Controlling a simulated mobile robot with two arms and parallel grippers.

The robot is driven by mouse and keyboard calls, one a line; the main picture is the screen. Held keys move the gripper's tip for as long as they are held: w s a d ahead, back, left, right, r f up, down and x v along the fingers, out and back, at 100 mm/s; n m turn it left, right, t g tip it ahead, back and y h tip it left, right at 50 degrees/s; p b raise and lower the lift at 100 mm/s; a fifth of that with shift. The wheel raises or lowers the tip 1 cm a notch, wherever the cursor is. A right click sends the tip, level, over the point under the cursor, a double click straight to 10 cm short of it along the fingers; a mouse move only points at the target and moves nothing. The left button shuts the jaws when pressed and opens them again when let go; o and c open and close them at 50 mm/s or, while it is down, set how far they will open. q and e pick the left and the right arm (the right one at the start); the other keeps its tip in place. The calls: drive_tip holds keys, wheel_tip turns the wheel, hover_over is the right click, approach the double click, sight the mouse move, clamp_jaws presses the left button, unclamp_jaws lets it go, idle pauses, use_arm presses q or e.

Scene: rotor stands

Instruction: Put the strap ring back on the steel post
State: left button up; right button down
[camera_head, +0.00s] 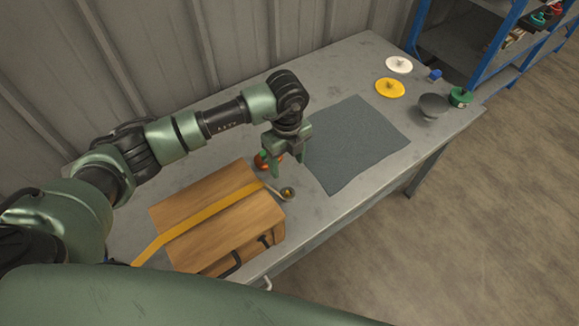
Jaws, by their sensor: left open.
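A yellow strap (205,212) runs across the top of a wooden block (228,232) on the bench. Its right end leads to a small round ring-like piece (287,192) just off the block's right edge. This piece is small, and I cannot tell whether it is around a post or beside one. I cannot make out the steel post clearly. My left gripper (287,166) is open, pointing down above the bench, just behind the ring-like piece and apart from it. My right gripper is not in view.
A red and green object (263,159) stands close behind my left gripper. A dark grey mat (354,142) lies bare to the right. White (398,64) and yellow (389,88) discs, a grey disc (433,106) and a green piece (460,97) are at the bench's far right.

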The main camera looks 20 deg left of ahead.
use_arm(q)
drive_tip(key=b, duration=0.4)
hover_over(287, 191)
wheel_tip(287, 191, down, 4)
drive_tip(key=f, duration=0.1)
drive_tip(key=shift+f, duration=0.1)
drive_tip(key=shift+d+f+b, duration=0.1)
drive_tip(key=shift+f+b, duration=0.25)
drive_tip(key=shift+b, duration=0.05)
wheel_tip(287, 191, down, 9)
drive_tip(key=b, duration=0.6)
drive_tip(key=shift+r, duration=0.2)
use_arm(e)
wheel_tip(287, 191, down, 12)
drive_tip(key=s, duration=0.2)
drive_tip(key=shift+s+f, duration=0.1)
use_arm(q)
drive_tip(key=c, duration=1.2)
drive_tip(key=shift+r, duration=0.1)
